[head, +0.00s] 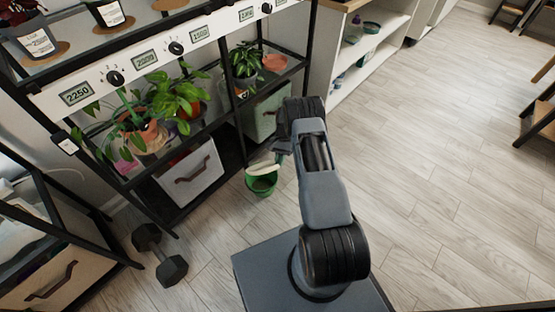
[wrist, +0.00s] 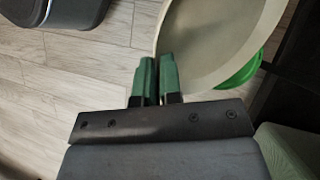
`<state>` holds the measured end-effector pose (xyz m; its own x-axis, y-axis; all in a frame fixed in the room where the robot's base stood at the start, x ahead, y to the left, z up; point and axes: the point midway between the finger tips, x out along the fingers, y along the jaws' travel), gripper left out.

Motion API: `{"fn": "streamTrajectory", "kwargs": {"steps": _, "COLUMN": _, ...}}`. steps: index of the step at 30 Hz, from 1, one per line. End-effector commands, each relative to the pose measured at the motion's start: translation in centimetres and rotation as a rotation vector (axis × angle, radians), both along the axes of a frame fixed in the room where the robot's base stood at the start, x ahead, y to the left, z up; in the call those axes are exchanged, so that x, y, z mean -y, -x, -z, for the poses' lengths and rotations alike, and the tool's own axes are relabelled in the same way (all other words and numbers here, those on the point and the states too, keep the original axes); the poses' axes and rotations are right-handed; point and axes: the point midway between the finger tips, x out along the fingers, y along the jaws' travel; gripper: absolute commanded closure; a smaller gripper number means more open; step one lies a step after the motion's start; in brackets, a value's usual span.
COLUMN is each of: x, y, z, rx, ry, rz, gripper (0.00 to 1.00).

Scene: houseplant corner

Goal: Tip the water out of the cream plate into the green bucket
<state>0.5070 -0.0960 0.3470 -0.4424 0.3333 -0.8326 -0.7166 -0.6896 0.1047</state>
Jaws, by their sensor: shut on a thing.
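The cream plate (wrist: 215,38) fills the upper right of the wrist view, a shallow round dish. My gripper (wrist: 156,72) is shut on its near-left rim with green-padded fingers. In the head view the plate (head: 264,169) shows as a thin pale strip, tilted, at my gripper (head: 277,158). The green bucket (head: 262,184) stands on the floor directly below the plate. In the wrist view only part of its bright green rim (wrist: 241,74) shows past the plate's edge. I cannot tell whether water is in the plate.
A black shelf rack with potted plants (head: 170,97) and control dials stands close on the left. A grey bin with a handle (head: 192,175) sits on its lower shelf. A dumbbell (head: 160,254) lies on the floor. The floor to the right (head: 440,170) is clear.

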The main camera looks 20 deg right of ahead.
Motion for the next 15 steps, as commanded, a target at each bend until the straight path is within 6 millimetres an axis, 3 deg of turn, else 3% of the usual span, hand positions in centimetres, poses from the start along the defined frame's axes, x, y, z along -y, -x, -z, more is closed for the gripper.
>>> {"fn": "streamTrajectory", "kwargs": {"steps": 15, "x": -0.1, "y": 1.3, "z": 1.2, "rx": 0.150, "ry": 0.004, "rz": -0.004, "gripper": 1.00}}
